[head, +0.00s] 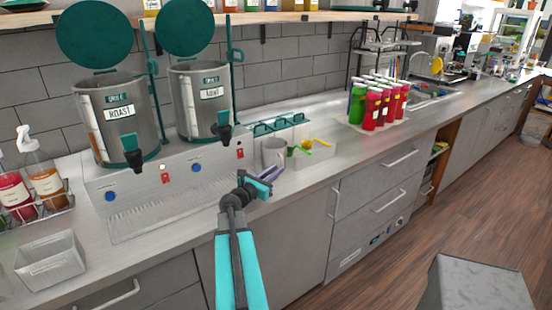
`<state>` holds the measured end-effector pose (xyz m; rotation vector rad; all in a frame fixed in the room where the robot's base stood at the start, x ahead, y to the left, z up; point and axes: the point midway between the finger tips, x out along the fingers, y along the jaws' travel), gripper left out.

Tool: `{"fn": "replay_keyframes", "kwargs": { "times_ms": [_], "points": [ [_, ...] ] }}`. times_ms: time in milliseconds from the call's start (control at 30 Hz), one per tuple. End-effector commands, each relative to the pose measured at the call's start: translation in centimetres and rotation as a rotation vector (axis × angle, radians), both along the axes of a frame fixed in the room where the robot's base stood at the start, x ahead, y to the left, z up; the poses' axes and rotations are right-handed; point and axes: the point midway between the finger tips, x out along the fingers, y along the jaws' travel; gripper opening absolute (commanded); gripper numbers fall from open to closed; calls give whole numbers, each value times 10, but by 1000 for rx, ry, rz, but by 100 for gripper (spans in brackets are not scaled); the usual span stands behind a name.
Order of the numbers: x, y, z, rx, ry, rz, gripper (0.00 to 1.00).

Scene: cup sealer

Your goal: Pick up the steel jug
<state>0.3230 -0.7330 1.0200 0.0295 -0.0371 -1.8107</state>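A small grey steel-looking jug (274,153) stands on the counter in the middle of the head view, to the right of the coffee dispenser base. My gripper (265,181), teal and dark grey, is in front of and a little below the jug in the picture. It appears apart from the jug. A purple piece (270,172) shows right at the gripper's tip; I cannot tell whether it is part of the gripper or a separate thing. The finger gap is too small to make out.
Two large steel urns (116,115) stand on a base at the left. Green and yellow scoops (316,143) lie beside the jug, with a teal-topped container behind. Red and green bottles (378,101) stand farther right. Counter between them and the scoops is clear. A grey block (475,285) stands on the floor.

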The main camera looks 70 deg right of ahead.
Motion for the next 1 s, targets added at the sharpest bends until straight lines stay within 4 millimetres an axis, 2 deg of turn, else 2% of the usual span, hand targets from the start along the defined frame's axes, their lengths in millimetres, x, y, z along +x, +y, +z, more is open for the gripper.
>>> {"fn": "replay_keyframes", "kwargs": {
  "times_ms": [100,333,1000],
  "points": [
    [-3,-15,1,1,2,-2,16],
    [-8,-36,1,0,0,-1,16],
    [-13,-49,3,0,1,-3,16]
  ]
}}
